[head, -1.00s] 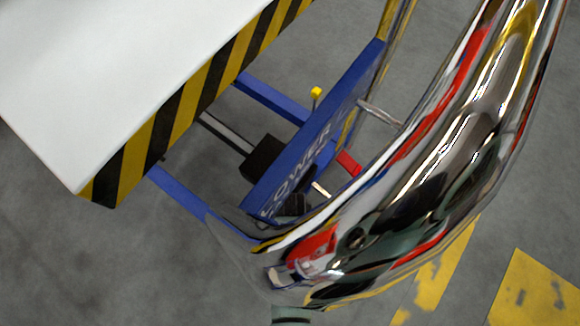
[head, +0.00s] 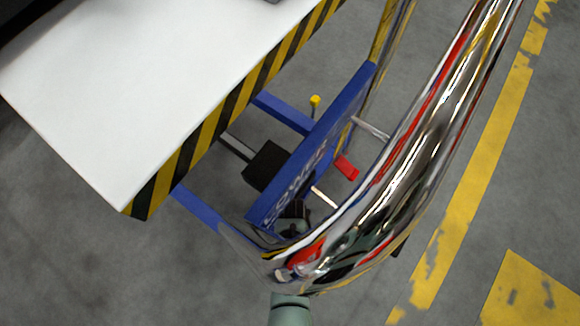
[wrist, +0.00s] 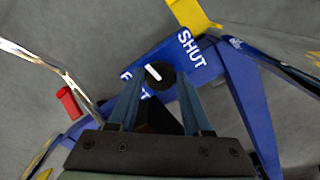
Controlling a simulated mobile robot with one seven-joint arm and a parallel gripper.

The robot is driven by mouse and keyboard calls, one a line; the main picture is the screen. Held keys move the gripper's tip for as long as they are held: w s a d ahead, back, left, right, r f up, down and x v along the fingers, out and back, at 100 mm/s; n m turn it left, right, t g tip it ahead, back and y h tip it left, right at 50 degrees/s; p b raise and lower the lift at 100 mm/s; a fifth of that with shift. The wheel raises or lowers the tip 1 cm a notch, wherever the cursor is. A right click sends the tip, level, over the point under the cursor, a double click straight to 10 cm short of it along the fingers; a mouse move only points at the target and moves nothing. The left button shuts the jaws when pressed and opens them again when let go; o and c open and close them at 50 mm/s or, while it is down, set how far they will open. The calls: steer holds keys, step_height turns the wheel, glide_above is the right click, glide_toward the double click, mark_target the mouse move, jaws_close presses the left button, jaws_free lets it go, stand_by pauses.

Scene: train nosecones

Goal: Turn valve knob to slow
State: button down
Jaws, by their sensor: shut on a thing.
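The valve knob (wrist: 158,78) is round and black with a white mark. It sits on a blue panel (wrist: 205,70) in the wrist view. The white mark lies toward the upper left of the knob. The word "SHUT" stands to the knob's upper right. A partly covered word beginning with F is at its lower left. My gripper (wrist: 160,82) has one finger on each side of the knob and is shut on it. In the head view the blue panel (head: 318,143) shows, but the chrome bar covers much of the gripper and I cannot make out the knob.
A thick chrome handle (head: 425,150) curves close in front of the panel. A white platform (head: 140,90) with a black and yellow edge is at the left. A red pedal (head: 347,167) and a yellow knob (head: 315,100) are near the panel. Grey floor lies around.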

steer(key=shift+m, duration=0.4)
steer(key=shift+c, duration=1.7)
jaws_free()
step_height(320, 180, up, 12)
steer(key=p, duration=0.7)
